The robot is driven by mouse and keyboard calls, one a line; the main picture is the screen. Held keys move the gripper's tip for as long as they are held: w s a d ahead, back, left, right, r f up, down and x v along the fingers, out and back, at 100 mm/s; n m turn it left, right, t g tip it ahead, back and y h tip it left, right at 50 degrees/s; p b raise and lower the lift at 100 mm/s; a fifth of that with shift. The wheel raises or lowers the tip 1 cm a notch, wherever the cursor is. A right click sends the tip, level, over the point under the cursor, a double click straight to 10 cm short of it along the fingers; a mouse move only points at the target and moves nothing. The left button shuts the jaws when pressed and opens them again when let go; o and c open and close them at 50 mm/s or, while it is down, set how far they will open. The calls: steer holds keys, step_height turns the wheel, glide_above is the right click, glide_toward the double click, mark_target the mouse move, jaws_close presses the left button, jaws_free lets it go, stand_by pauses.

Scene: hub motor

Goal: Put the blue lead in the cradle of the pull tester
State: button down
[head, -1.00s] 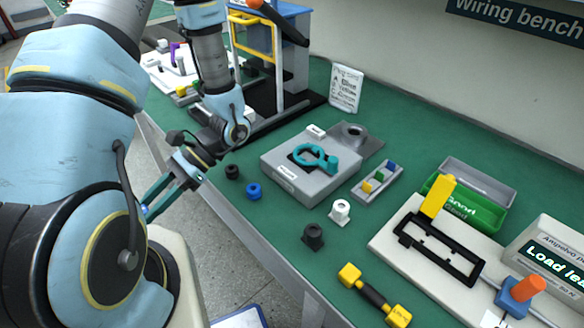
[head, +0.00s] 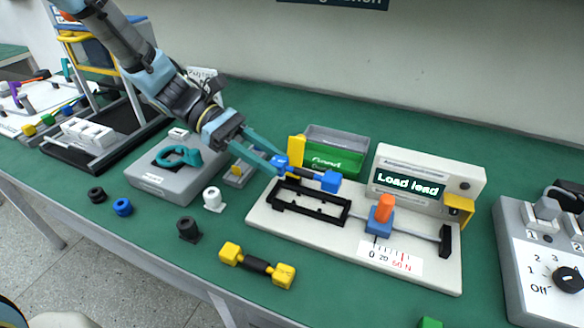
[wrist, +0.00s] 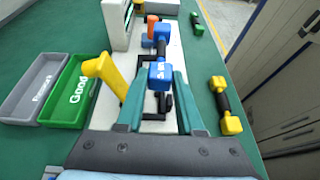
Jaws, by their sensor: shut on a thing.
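My gripper (head: 280,160) is shut on one blue end of the blue lead (head: 331,181). In the wrist view the lead (wrist: 160,76) sticks out ahead from between the teal fingertips (wrist: 157,84), its dark middle and far blue end clear of the fingers. The lead is held above the pull tester (head: 420,272). The tester's black cradle (head: 310,220) is an open frame on the pale base, and it looks empty. In the wrist view the lead and fingers hide most of the cradle. The tester's display (head: 408,186) reads "Load lead".
A yellow upright lever (head: 297,149) stands behind the cradle, left of the lead in the wrist view (wrist: 104,72). An orange-topped blue slider (head: 381,212) is right of the cradle. A yellow lead (head: 257,265) lies in front. The green Good bin (head: 335,160) is behind.

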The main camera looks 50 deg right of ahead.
mark_target(277, 191)
steer(key=shift+s+d, duration=0.25)
steer(key=shift+d, duration=0.55)
steer(key=shift+f+n+h+b, duration=0.25)
steer(key=shift+n+h+b, duration=0.05)
steer(key=shift+b, duration=0.1)
step_height(277, 191, down, 5)
steer(key=b, duration=0.5)
steer(key=shift+w+a+f, duration=0.1)
steer(key=shift+w+f, duration=0.05)
steer(key=shift+f, duration=0.2)
steer(key=shift+p, duration=0.65)
steer(key=shift+f, duration=0.4)
